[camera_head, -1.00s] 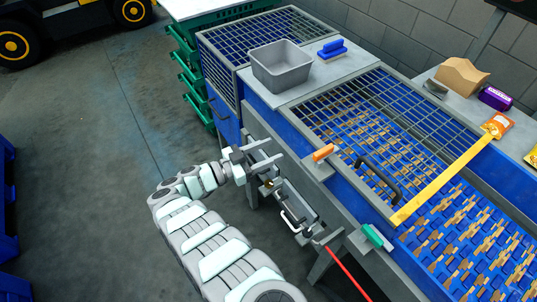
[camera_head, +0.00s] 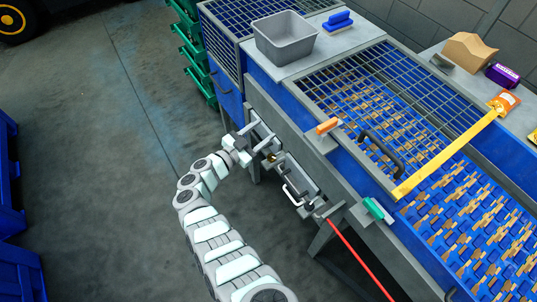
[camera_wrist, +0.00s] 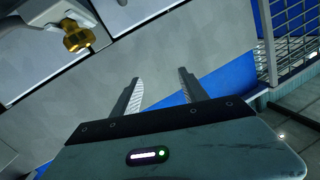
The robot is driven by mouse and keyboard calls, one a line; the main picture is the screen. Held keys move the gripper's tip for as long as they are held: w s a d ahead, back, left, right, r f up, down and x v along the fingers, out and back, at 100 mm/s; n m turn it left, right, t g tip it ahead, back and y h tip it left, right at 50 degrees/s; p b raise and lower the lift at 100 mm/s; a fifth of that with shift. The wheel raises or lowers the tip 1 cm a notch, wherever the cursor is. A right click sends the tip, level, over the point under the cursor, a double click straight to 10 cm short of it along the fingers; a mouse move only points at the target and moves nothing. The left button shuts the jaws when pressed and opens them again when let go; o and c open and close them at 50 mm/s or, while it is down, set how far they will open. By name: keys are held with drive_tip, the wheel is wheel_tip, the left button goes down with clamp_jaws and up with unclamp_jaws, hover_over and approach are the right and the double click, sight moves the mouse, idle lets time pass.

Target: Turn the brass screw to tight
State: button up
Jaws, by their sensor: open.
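The brass screw (camera_wrist: 77,38) shows at the upper left of the wrist view, a knurled gold head on a grey fitting. In the head view the brass screw (camera_head: 271,158) is a small gold spot on the side of the blue machine. My gripper (camera_wrist: 160,78) is open and empty, its two fingers apart in front of the grey panel. The screw lies to the left of the fingers, outside them. In the head view my gripper (camera_head: 258,138) is close to the machine's side, just above and left of the screw.
A metal handle (camera_head: 290,194) and a red hose (camera_head: 358,262) are below the screw. An orange-handled part (camera_head: 327,126) and a green one (camera_head: 377,209) stick out from the machine's edge. A grey bin (camera_head: 285,42) stands on top.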

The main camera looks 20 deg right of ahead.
sight(272, 161)
drive_tip(key=s+f+n+t+y, duration=0.1)
drive_tip(key=n+t, duration=0.1)
drive_tip(key=s+f+n+t+y+b, duration=0.1)
drive_tip(key=f+t, duration=0.1)
drive_tip(key=s+f+n+t, duration=0.2)
drive_tip(key=t, duration=0.1)
drive_tip(key=shift+d+n+y, duration=0.25)
drive_tip(key=shift+n+y, duration=0.05)
drive_tip(key=shift+y, duration=0.1)
drive_tip(key=s+a+f+n+t+y+b, duration=0.2)
drive_tip(key=s+f+n+t+y+b, duration=0.15)
drive_tip(key=s+n+y, duration=0.55)
drive_tip(key=w+d+b, duration=0.1)
drive_tip(key=w, duration=0.1)
drive_tip(key=w+d+m+h+b, duration=0.1)
drive_tip(key=w, duration=0.2)
drive_tip(key=w+d+m+b, duration=0.1)
drive_tip(key=w, duration=0.2)
drive_tip(key=shift+f+h, duration=0.25)
drive_tip(key=shift+h, duration=0.05)
drive_tip(key=shift+s, duration=0.1)
drive_tip(key=shift+c, duration=0.4)
clamp_jaws()
